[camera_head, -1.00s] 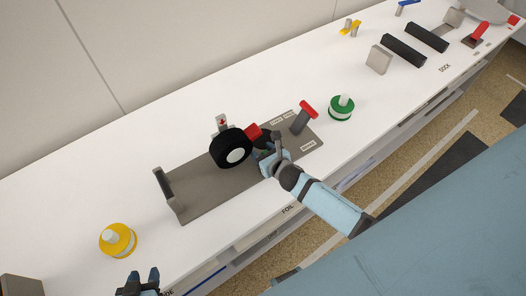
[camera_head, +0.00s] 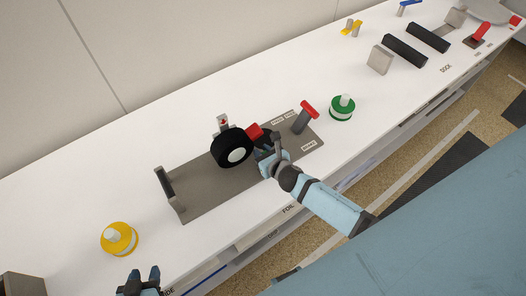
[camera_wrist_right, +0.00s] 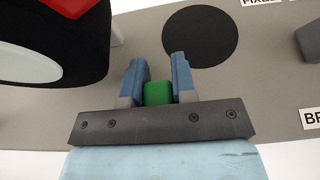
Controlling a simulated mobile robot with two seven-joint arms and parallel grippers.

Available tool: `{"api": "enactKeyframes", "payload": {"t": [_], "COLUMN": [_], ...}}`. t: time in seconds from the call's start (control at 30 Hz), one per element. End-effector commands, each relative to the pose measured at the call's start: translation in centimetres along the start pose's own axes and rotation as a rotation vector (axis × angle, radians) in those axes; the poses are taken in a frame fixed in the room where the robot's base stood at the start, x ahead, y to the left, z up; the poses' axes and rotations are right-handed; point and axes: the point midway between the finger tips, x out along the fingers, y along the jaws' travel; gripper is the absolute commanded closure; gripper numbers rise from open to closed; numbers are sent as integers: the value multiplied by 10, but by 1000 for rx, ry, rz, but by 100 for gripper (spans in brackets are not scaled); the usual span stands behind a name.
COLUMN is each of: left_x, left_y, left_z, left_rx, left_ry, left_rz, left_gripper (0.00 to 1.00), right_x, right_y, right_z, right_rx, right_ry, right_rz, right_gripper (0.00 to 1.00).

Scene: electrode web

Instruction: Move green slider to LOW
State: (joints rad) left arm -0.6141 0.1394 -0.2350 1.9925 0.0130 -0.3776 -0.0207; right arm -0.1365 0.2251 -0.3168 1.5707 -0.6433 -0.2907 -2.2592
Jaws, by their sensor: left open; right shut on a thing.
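The green slider (camera_wrist_right: 158,93) shows in the right wrist view as a small green block between the blue fingers of my right gripper (camera_wrist_right: 160,75). The gripper is shut on it. In the head view my right gripper (camera_head: 268,158) is over the grey plate (camera_head: 205,195), just right of the black roller. The slider is hidden there by the gripper. I cannot read a LOW mark in either view. My left gripper (camera_head: 139,277) is open and empty at the bottom left, by the table's front edge.
A black roller with a white hub (camera_head: 236,155) and red part stands close left of my right gripper. A red-topped lever (camera_head: 302,119) stands to its right. A green spool (camera_head: 342,107) and a yellow spool (camera_head: 119,239) stand on the white table (camera_head: 95,190).

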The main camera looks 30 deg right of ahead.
Motion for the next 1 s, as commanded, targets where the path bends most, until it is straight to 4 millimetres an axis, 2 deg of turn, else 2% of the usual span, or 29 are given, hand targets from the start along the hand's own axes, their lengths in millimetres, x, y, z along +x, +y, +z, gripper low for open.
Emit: {"api": "enactKeyframes", "payload": {"t": [0.03,0.13,0.4,0.53,0.67,1.0], "left_x": [0,0,0,0,0,2], "left_y": [0,0,0,0,0,0], "left_z": [0,0,-1,-1,0,3], "left_rx": [0,0,0,0,0,0], "left_ry": [0,1,2,2,2,2], "left_rz": [0,0,0,0,0,0], "left_gripper": [57,57,57,57,57,57], "right_x": [0,0,-1,-9,-31,-107], "right_y": [0,0,0,0,0,0], "right_z": [-1,0,0,0,-1,-2], "right_rx": [0,0,0,-1,-3,-2], "right_ry": [1,1,0,-1,1,2], "right_rz": [1,1,1,1,2,2], "right_gripper": [71,49,49,49,49,49]}}
